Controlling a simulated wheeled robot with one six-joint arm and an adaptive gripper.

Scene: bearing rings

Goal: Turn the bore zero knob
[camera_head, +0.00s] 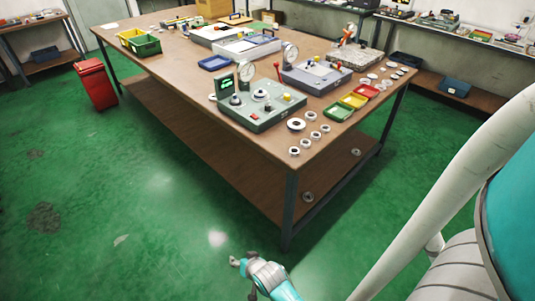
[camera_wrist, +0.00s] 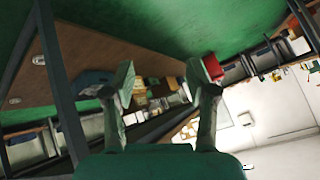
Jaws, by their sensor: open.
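A grey-green instrument box (camera_head: 262,112) with a lit display (camera_head: 225,86), a round dial (camera_head: 246,71) and several small knobs stands on the near end of the workbench (camera_head: 180,80). A black knob (camera_head: 236,100) and a yellow knob (camera_head: 287,97) show on its top; no label is readable, so I cannot tell which is the bore zero knob. My gripper (camera_head: 240,263) is low over the floor in front of the bench, well apart from the box. In the wrist view my gripper (camera_wrist: 166,84) has its fingers apart with nothing between them; the box is not identifiable there.
Several metal rings (camera_head: 296,124) lie right of the box, beside green, yellow and red trays (camera_head: 353,100). A second grey instrument (camera_head: 316,74) stands behind. A red bin (camera_head: 96,84) stands left. Green floor is clear in front.

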